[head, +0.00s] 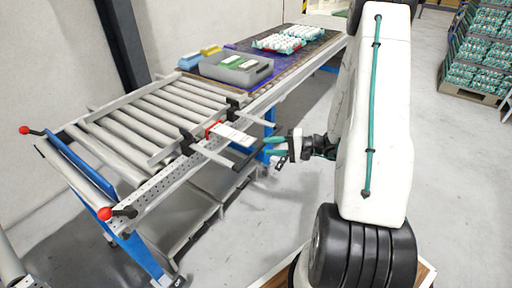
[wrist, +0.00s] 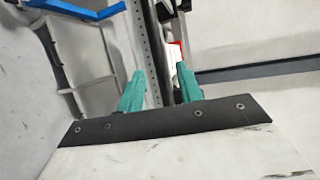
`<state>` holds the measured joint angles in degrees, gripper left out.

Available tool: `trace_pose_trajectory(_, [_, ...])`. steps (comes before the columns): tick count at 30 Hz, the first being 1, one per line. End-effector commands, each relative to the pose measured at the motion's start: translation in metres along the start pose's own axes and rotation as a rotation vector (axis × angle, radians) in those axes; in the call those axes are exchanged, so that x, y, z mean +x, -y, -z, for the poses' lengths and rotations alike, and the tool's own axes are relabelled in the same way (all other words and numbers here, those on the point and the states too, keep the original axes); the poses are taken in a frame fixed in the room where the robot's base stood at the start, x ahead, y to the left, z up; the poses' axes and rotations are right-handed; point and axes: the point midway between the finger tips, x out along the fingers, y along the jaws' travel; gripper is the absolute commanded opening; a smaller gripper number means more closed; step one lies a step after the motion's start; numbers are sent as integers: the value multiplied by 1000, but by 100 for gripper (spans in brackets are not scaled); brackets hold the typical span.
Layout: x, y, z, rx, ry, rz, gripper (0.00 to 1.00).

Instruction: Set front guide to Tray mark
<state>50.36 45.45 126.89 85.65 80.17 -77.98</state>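The front guide (head: 165,153) appears to be the grey rail along the near side of the rollers, held by black clamps (head: 187,141) with rods that stick out toward me. A white plate (head: 234,135) with a red part (head: 212,129) at its left end sits between the rods. Any marks on it are too small to read. My gripper (head: 277,147) is in front of the conveyor, to the right of the plate, with its teal fingers apart and nothing held. In the wrist view my gripper (wrist: 160,86) shows a perforated rail (wrist: 150,60) and the white plate (wrist: 172,62) beyond its fingers.
The roller conveyor (head: 135,125) has red-knobbed levers (head: 106,213) at its left end. A grey bin (head: 236,70) and egg trays (head: 275,43) stand on the belt behind. Stacked trays (head: 480,50) are at far right. The floor before the conveyor is clear.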

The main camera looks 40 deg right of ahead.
Motion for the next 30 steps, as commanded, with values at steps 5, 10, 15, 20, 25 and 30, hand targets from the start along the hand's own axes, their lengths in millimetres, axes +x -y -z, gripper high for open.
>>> trace_pose_trajectory(5, [32,0,-1,1,6,-1,36])
trace_pose_trajectory(10, [52,0,-1,1,6,-2,36])
trace_pose_trajectory(15, [60,0,-1,1,4,-2,36])
trace_pose_trajectory(20, [60,0,-1,1,4,-2,36])
trace_pose_trajectory(25, [60,0,-1,1,4,-1,3])
trace_pose_trajectory(30, [59,0,-1,2,3,-3,0])
